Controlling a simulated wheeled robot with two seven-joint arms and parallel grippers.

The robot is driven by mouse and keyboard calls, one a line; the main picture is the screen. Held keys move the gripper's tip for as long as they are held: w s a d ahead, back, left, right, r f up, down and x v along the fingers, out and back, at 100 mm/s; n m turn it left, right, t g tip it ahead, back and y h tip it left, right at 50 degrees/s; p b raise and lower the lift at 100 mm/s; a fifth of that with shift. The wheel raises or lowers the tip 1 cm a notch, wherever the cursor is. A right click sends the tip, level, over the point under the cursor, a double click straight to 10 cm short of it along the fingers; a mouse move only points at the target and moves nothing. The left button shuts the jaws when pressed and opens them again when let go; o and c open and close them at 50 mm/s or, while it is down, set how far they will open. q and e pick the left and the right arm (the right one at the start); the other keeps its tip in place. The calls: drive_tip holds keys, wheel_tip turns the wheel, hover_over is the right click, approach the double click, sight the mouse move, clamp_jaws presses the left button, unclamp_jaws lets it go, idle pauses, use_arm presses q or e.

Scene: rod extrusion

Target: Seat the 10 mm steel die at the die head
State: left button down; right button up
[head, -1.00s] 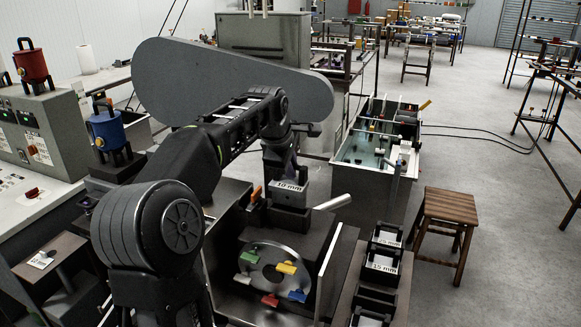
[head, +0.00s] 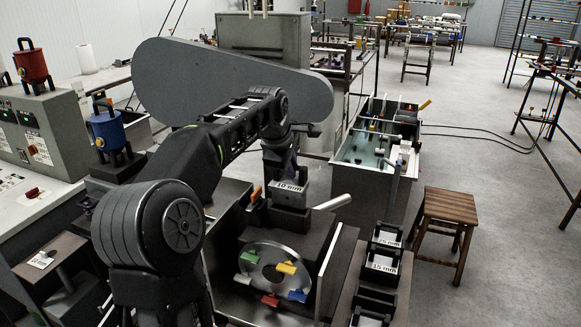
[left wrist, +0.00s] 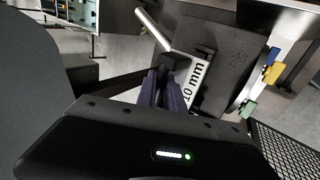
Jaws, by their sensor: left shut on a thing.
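The 10 mm steel die (head: 289,188) is a grey block with a white "10 mm" label. It is upright at the top of the dark die head (head: 292,220), above the round plate with coloured tabs. My left gripper (head: 280,172) comes down on the die from above and is shut on it. In the left wrist view the labelled die (left wrist: 192,84) shows beside the gripper fingers (left wrist: 172,80). Whether the die's underside is fully down in the head is hidden. My right gripper is in neither view.
A round plate (head: 262,262) with several coloured tabs is on the front of the head. A pale lever (head: 332,203) sticks out to the right. A rack (head: 383,262) with 25 mm and 15 mm dies stands at right, near a wooden stool (head: 448,215).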

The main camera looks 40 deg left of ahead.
sight(288, 184)
use_arm(q)
drive_tip(key=shift+f+b, duration=2.8)
drive_tip(key=shift+f, duration=0.65)
drive_tip(key=c, duration=1.4)
unclamp_jaws()
drive_tip(key=shift+o, duration=0.2)
drive_tip(key=shift+f, duration=0.1)
drive_tip(key=b+v, duration=0.1)
drive_tip(key=v, duration=0.7)
